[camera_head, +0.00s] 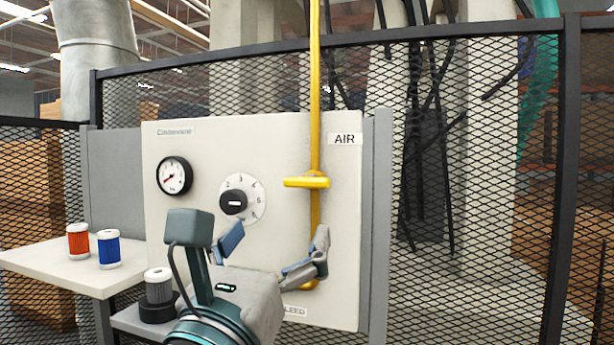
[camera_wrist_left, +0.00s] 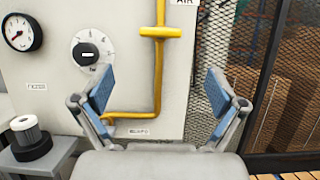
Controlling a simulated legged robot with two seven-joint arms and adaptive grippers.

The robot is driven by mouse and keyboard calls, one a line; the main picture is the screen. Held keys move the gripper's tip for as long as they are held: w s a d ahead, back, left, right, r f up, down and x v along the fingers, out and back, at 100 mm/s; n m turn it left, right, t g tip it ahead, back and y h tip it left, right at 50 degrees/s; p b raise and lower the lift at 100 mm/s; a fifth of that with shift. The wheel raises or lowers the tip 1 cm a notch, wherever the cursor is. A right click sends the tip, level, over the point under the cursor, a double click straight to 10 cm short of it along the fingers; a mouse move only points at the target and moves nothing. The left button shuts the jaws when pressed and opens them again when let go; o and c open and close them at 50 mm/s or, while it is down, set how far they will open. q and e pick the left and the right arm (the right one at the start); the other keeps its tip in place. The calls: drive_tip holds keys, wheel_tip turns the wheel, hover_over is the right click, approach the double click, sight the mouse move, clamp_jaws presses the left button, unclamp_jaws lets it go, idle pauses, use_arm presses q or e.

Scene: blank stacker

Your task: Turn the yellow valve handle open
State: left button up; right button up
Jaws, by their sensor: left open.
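The yellow valve handle (camera_head: 306,182) lies crosswise on the vertical yellow pipe (camera_head: 315,90), below the AIR label. In the left wrist view the handle (camera_wrist_left: 160,32) shows at the top, between and beyond the fingertips. My left gripper (camera_head: 275,243) is open and empty, in front of the panel and below the handle. Its fingers also show in the left wrist view (camera_wrist_left: 158,90), spread wide with blue pads. It is apart from the handle. My right gripper is in neither view.
The pale panel (camera_head: 270,140) carries a gauge (camera_head: 174,176) and a numbered dial (camera_head: 235,203). A white shelf (camera_head: 40,262) at left holds a red canister (camera_head: 79,241) and a blue canister (camera_head: 109,249). A white canister (camera_head: 159,286) stands on a black base. Mesh fencing (camera_head: 470,200) is behind.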

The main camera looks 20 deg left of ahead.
sight(304, 187)
use_arm(q)
drive_tip(key=p+x, duration=0.4)
drive_tip(key=x, duration=0.7)
drive_tip(key=shift+r, duration=0.15)
drive_tip(key=shift+w+r+p, duration=0.15)
drive_tip(key=shift+w+p, duration=0.15)
drive_tip(key=shift+w, duration=0.3)
drive_tip(key=c, duration=1.1)
